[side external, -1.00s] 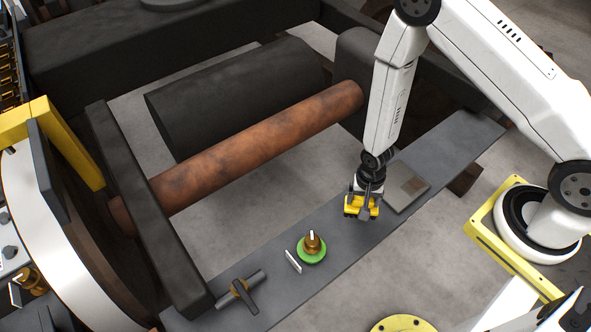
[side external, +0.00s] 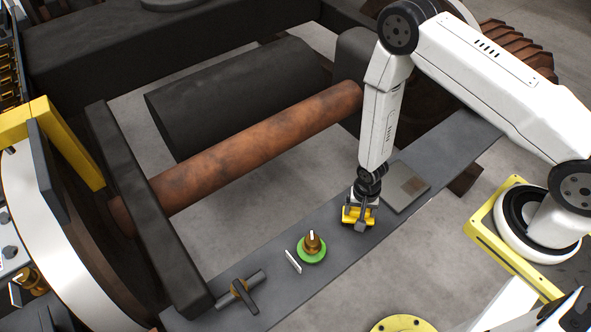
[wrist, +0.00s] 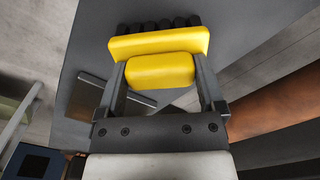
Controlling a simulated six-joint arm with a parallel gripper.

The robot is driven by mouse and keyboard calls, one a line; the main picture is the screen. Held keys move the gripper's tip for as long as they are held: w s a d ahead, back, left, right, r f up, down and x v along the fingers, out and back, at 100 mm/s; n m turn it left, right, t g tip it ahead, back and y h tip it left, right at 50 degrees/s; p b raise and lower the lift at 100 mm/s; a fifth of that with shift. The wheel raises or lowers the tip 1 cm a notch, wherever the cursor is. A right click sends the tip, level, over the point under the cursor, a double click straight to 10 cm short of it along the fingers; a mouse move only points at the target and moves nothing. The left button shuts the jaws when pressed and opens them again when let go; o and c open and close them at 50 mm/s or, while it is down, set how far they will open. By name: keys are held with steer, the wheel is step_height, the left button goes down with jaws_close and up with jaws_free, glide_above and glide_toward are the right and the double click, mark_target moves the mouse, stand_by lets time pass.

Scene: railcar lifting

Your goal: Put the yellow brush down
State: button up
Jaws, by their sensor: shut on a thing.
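The yellow brush (side external: 350,215) is in my gripper (side external: 361,222), over the dark grey plank in the side view. In the wrist view the brush (wrist: 160,43) shows its yellow back, a yellow grip block and a row of black bristle tufts at its far edge. The two dark fingers of my gripper (wrist: 162,75) are shut on the grip block from both sides. The brush is at or close above the plank; I cannot tell whether it touches.
The plank (side external: 335,238) also carries a green disc (side external: 312,255) with a brass knob, a small white piece (side external: 293,261), a T-shaped tool (side external: 240,289) and a flat grey plate (side external: 405,188) just right of my gripper. A rusty axle (side external: 255,137) runs behind.

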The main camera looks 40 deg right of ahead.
mark_target(360, 210)
steer(key=shift+f, duration=0.2)
steer(key=o, duration=1.2)
steer(key=shift+c, duration=0.2)
steer(key=shift+r, duration=0.15)
step_height(360, 210, up, 12)
stand_by(0.7)
